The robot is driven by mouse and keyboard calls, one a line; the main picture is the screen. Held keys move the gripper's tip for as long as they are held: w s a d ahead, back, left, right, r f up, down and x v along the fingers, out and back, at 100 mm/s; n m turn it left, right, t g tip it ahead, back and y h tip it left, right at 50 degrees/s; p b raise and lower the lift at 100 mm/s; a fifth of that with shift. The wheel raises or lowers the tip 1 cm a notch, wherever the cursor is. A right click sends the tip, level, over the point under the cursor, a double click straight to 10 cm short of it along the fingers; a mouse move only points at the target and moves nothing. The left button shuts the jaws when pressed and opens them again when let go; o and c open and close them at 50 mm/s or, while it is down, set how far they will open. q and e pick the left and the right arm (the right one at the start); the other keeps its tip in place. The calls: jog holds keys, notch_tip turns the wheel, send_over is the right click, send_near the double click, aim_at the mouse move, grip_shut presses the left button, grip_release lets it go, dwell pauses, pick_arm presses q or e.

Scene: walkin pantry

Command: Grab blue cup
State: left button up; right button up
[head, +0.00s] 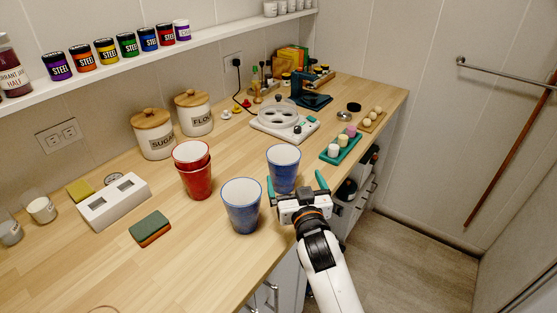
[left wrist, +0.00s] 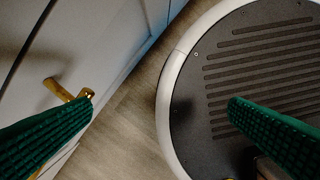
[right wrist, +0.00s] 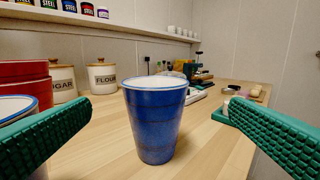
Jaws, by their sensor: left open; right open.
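Two blue cups stand upright on the wooden counter. The farther blue cup (head: 283,170) is just ahead of my right gripper (head: 296,188). In the right wrist view this blue cup (right wrist: 156,118) stands between the two green fingers, a little beyond their tips, with a gap on each side. The nearer blue cup (head: 241,206) is left of the right gripper; part of it shows at the left edge of the right wrist view, behind a finger. My right gripper is open and empty. My left gripper (left wrist: 160,103) is open, with floor and my base below it.
Stacked red cups (head: 194,172) stand left of the blue cups. A green tray (head: 341,149) with small items lies right of the farther cup. A white appliance (head: 285,122) and canisters (head: 154,135) stand behind. A sponge (head: 150,228) lies front left on the counter (head: 190,267).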

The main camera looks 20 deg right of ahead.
aim_at(290, 165)
jog(key=w, duration=0.2)
jog(key=w+r+p, duration=0.1)
jog(key=w, duration=0.1)
jog(key=shift+w+d, duration=0.15)
jog(key=shift+w, duration=0.2)
jog(key=shift+w+f, duration=0.15)
jog(key=shift+w, duration=0.6)
jog(key=w+p, duration=0.1)
jog(key=w, duration=0.3)
jog(key=shift+w+f, duration=0.1)
jog(key=shift+w, duration=0.1)
pick_arm(q)
jog(key=s+r, duration=0.2)
jog(key=shift+s+a+r, duration=0.15)
jog(key=shift+s, duration=0.15)
pick_arm(e)
jog(key=shift+c, duration=0.6)
